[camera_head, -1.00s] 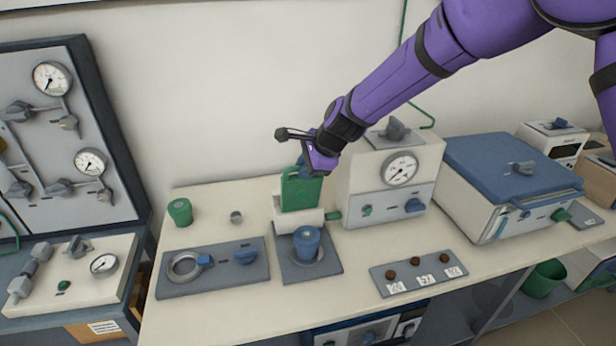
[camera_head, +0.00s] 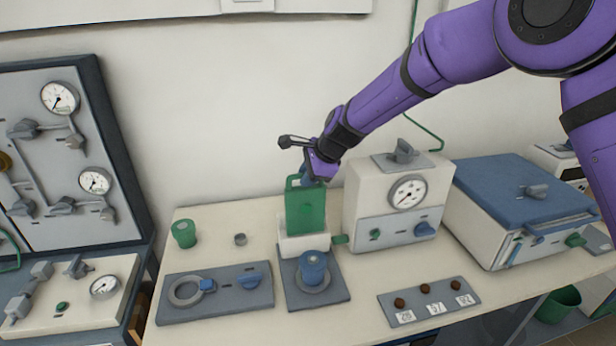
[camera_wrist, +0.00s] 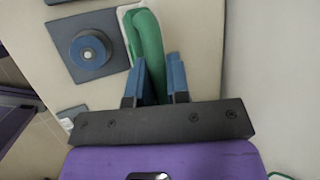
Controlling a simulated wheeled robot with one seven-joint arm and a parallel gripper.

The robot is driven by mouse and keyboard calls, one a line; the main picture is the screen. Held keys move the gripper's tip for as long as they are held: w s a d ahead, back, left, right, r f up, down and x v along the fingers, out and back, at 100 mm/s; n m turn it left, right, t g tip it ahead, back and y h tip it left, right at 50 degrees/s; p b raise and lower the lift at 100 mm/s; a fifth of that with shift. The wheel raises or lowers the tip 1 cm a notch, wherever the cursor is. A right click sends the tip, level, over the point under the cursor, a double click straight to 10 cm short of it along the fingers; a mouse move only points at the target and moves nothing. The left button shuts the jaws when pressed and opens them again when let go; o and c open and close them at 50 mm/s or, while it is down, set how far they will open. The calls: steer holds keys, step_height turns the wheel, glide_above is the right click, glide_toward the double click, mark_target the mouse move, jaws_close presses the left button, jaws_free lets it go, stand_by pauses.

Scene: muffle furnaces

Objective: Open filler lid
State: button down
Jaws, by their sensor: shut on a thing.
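A green lid-like panel with a loop handle (camera_head: 305,212) stands roughly upright on a small white housing (camera_head: 303,243) at the middle of the bench. I take it as the filler lid. My gripper (camera_head: 309,176) is at its top edge. In the wrist view, the blue fingers of my gripper (camera_wrist: 157,62) lie on both sides of the green bar (camera_wrist: 150,45) and are shut on it. A blue round cap or cup (camera_head: 313,268) stands on the grey plate (camera_head: 335,292) just in front of the housing. The lid's hinge is hidden.
To the right stand a white gauge box (camera_head: 372,205) and a blue-lidded furnace (camera_head: 510,195). A grey panel (camera_head: 225,300) and a plate with brown knobs (camera_head: 430,303) lie in front.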

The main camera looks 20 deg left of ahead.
steer(key=c, duration=1.1)
jaws_free()
steer(key=shift+d, duration=0.1)
steer(key=v, duration=1)
steer(key=shift+d+r, duration=0.2)
steer(key=shift+r, duration=0.15)
